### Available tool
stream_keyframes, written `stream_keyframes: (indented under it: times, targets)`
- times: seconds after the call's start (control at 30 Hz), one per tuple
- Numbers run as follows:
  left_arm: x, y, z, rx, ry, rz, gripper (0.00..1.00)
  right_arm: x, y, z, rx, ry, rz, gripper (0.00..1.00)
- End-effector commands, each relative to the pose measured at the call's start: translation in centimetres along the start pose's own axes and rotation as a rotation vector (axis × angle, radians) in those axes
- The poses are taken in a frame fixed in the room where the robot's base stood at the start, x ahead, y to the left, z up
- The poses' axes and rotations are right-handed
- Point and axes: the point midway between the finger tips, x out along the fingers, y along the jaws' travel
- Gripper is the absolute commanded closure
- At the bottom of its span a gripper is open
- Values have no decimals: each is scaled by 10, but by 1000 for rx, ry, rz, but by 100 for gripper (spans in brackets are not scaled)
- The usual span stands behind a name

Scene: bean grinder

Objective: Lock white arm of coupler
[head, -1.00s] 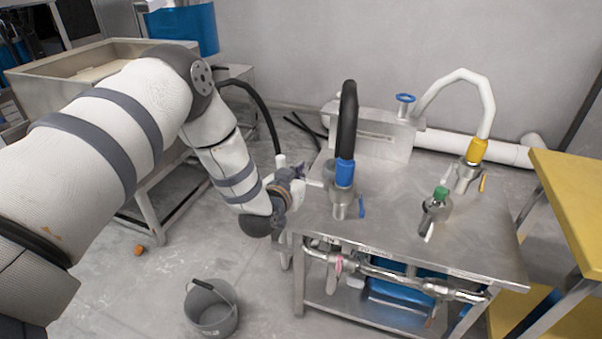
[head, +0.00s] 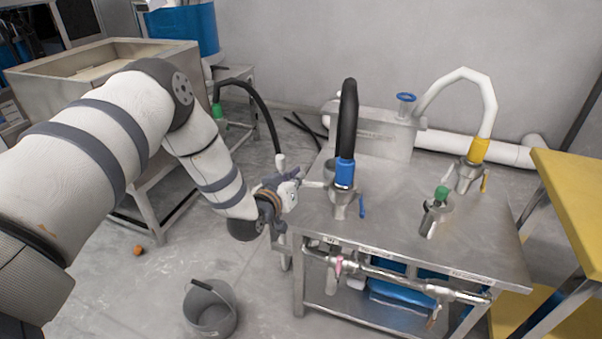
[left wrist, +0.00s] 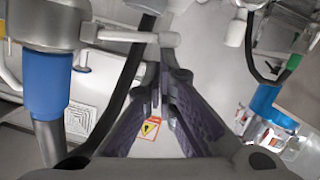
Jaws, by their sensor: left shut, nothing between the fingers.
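The coupler (head: 340,198) with the blue collar (head: 345,174) joins the black hose to the steel table. Its white arm (head: 314,184) sticks out to the left and its blue arm (head: 362,207) hangs on the right. In the left wrist view the metal coupler body (left wrist: 45,22) is at upper left, and the white arm (left wrist: 125,36) reaches sideways just beyond my fingertips. My left gripper (head: 297,182) is shut and empty, beside the white arm's free end. It also shows in the left wrist view (left wrist: 163,80). I cannot tell whether they touch. My right gripper is out of view.
A second coupler with a yellow collar (head: 477,150) and a green-topped fitting (head: 438,212) stand on the table (head: 400,228). Pipes run along the table's front. A grey bucket (head: 210,308) is on the floor. A yellow stand (head: 572,205) is at right.

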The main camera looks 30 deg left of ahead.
Motion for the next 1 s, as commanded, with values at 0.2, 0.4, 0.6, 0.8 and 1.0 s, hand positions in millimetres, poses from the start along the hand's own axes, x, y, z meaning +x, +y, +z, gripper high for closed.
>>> stream_keyframes:
  times: [0.2,0.4,0.6,0.8,1.0]
  targets:
    - [3,-10,17,-191,-5,43,100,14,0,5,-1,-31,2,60]
    - [6,-14,31,-377,-6,89,100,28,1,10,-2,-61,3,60]
    - [10,-16,45,-561,-7,136,100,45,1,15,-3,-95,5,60]
    - [13,-15,57,-738,-5,179,100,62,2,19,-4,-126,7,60]
    - [15,-11,65,-889,-4,219,100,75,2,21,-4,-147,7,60]
